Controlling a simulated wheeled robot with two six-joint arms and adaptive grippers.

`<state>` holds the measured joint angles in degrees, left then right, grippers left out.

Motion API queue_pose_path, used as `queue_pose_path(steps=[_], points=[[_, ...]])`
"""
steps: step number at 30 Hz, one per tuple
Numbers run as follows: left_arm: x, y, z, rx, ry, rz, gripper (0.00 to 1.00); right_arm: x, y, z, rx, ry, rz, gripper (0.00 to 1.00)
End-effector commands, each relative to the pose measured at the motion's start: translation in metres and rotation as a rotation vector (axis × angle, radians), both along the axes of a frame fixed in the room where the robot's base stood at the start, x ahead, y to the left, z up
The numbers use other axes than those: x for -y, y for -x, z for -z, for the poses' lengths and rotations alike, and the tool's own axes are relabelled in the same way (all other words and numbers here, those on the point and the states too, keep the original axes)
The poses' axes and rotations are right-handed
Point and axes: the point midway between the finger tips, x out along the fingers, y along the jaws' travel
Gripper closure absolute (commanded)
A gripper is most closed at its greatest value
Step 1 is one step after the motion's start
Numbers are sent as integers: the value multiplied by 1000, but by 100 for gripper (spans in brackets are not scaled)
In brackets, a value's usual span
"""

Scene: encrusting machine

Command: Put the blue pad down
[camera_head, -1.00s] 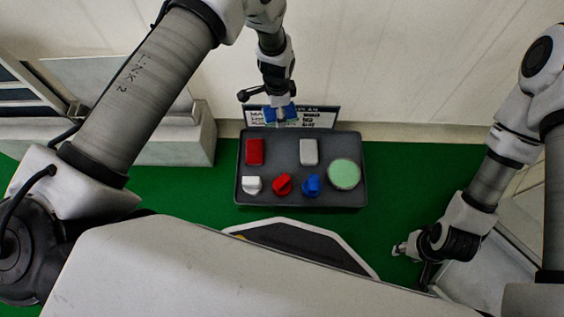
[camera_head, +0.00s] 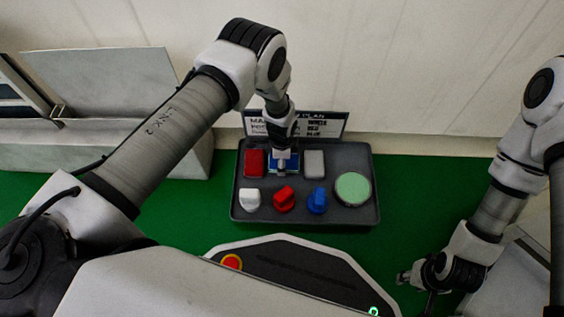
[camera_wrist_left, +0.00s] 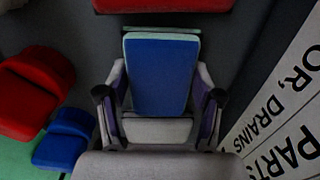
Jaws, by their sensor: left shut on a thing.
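The blue pad (camera_head: 291,164) is at the back of the dark grey tray (camera_head: 340,217), between the red pad (camera_head: 254,163) and the grey-white pad (camera_head: 314,164). My left gripper (camera_head: 283,166) is over it from above and shut on it. In the left wrist view the blue pad (camera_wrist_left: 158,75) sits between the two fingertips (camera_wrist_left: 159,98), with a pale rim showing along its far edge. Whether it touches the tray floor cannot be told. My right gripper (camera_head: 408,278) is low at the right, away from the tray; its jaws are too small to read.
White (camera_head: 250,199), red (camera_head: 283,199) and blue (camera_head: 317,200) knobs and a green disc (camera_head: 353,189) lie in the tray's front and right. A lettered sign (camera_head: 320,124) stands behind the tray. Green surface (camera_head: 420,190) to the right is clear.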

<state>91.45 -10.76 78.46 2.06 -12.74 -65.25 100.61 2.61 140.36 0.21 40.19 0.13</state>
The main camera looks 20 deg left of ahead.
Motion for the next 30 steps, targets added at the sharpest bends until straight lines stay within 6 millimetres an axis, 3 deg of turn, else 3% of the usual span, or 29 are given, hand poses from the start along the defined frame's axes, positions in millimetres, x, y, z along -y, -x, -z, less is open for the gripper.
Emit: queue_pose_path(steps=[5,6,8,20,30], points=[[0,0,4,0,0,-1,67,0,0,2,0,0,0,60],[0,0,3,0,0,-1,27,0,0,2,0,0,0,60],[0,0,2,0,0,-1,9,0,0,1,0,0,0,60],[0,0,-6,0,0,-1,9,0,0,-4,-1,0,0,60],[0,0,-90,1,0,-1,9,-1,3,-57,-7,-1,-10,60]])
